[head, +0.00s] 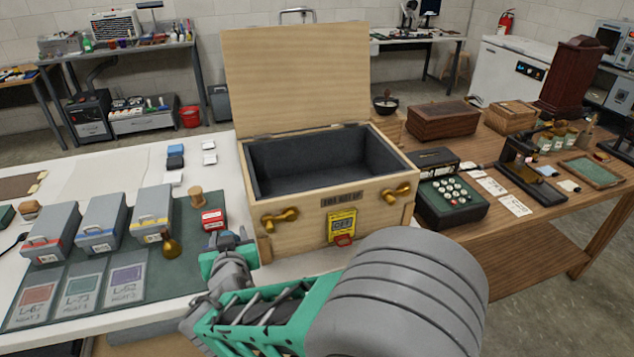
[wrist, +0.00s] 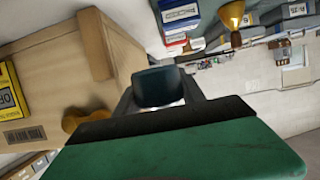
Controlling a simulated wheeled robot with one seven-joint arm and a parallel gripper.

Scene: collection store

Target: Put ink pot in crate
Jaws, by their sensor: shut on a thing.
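The ink pot (wrist: 158,88) is a small dark blue-black piece held between my gripper's fingers in the wrist view. My gripper (head: 222,241) is shut on it, low in front of the crate's left front corner in the head view. The gripper also shows in the wrist view (wrist: 160,95). The crate (head: 290,222) is pale wood with brass handles, a dark padded inside and its lid (head: 297,75) standing open. The part of the inside that shows is empty. The crate's side (wrist: 55,65) is at the left in the wrist view.
Left of the crate stand a red box (head: 213,219), a wooden spool (head: 196,197), a brass bell (head: 171,246) and grey boxes (head: 152,212). A green-black keyed machine (head: 452,203) is close on the right. Bare white table (head: 110,312) shows at the front left.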

